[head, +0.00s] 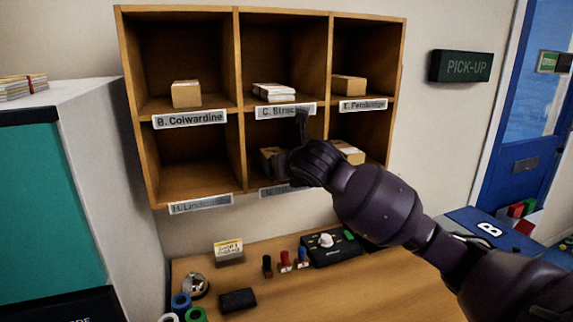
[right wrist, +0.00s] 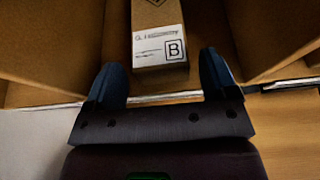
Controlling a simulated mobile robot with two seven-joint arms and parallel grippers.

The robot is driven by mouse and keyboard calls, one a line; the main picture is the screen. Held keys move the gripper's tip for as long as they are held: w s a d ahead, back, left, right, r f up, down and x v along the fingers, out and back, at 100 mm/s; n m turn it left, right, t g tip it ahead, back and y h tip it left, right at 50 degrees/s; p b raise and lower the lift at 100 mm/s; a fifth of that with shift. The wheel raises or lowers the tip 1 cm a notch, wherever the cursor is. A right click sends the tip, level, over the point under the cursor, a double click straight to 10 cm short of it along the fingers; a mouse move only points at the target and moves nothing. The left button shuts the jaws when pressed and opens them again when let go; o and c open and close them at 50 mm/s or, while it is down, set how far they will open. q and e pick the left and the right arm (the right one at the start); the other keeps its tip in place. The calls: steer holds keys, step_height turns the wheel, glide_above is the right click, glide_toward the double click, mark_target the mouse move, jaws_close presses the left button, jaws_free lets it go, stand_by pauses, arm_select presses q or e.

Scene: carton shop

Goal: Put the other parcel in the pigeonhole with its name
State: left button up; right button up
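The pigeonhole rack (head: 236,60) hangs on the wall with name labels under its holes. A brown parcel (head: 271,158) sits in the bottom middle hole, partly behind my right gripper (head: 291,146). In the right wrist view a parcel (right wrist: 158,45) with a white label, marked "B" and a name starting "G.", stands between the two fingers. My right gripper (right wrist: 167,82) is open there, with a gap visible on both sides of the parcel. The bottom middle hole's label is mostly hidden by the gripper. My left gripper is not in view.
Top holes hold a box (head: 186,94) over "B. Colwardine", stacked envelopes (head: 274,91) and a box (head: 349,85). Another parcel (head: 349,152) lies bottom right; bottom left is empty. The desk (head: 330,285) below holds stamps (head: 286,260), a black device (head: 333,246) and a bell (head: 195,285).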

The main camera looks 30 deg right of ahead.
steer(key=shift+o, duration=0.4)
steer(key=shift+r, duration=0.1)
steer(key=shift+s+r, duration=0.1)
steer(key=b+v, duration=0.1)
steer(key=v, duration=1)
steer(key=shift+s+a+r, duration=0.15)
steer(key=shift+s+a, duration=0.05)
steer(key=shift+s, duration=0.15)
